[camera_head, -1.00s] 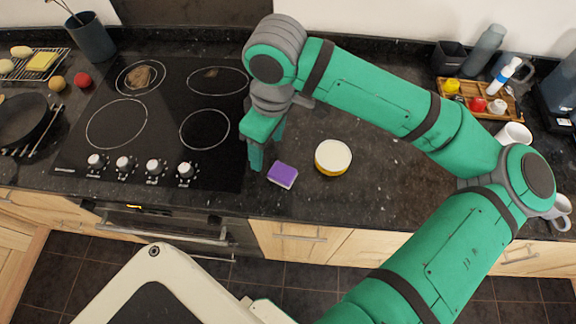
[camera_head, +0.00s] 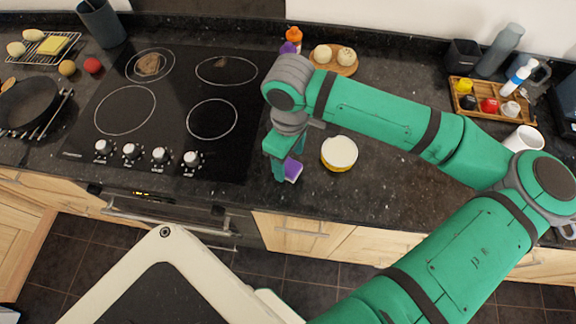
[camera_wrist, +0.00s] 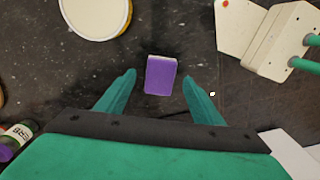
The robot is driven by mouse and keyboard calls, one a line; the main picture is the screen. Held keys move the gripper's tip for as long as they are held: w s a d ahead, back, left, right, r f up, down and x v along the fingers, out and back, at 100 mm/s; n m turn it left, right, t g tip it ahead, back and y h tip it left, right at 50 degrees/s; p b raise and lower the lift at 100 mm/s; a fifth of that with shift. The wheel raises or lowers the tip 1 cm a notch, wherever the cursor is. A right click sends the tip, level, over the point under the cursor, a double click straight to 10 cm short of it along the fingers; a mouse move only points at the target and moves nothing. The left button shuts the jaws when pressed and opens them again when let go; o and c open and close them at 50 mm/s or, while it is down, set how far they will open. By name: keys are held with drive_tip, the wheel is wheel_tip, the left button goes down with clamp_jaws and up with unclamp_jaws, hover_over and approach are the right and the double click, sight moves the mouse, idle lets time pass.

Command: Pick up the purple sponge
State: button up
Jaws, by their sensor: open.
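The purple sponge (camera_head: 292,170) with a pale underside lies on the dark granite counter, right of the stove and near the front edge. My gripper (camera_head: 287,168) is above it in the head view and hides part of it. In the wrist view the sponge (camera_wrist: 160,76) shows whole, just beyond and between the two green fingertips (camera_wrist: 158,80). My gripper is open and empty. No contact between fingers and sponge is visible.
A yellow-and-white round tub (camera_head: 339,153) stands close right of the sponge. The black stovetop (camera_head: 165,115) is to the left. A wooden board with round items (camera_head: 335,62) and an orange-capped bottle (camera_head: 293,38) are behind. Counter right of the tub is clear.

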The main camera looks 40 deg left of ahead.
drive_tip(key=shift+f, duration=1)
drive_tip(key=c, duration=1.2)
drive_tip(key=shift+r, duration=0.15)
drive_tip(key=shift+r, duration=0.2)
wheel_tip(320, 180, up, 2)
drive_tip(key=shift+r, duration=0.2)
drive_tip(key=s+a+r, duration=0.2)
drive_tip(key=s+r, duration=0.3)
drive_tip(key=s, duration=0.1)
drive_tip(key=s+a+r, duration=0.2)
drive_tip(key=s+r, duration=0.3)
drive_tip(key=s, duration=0.2)
drive_tip(key=shift+s+a, duration=0.15)
drive_tip(key=shift+a, duration=0.15)
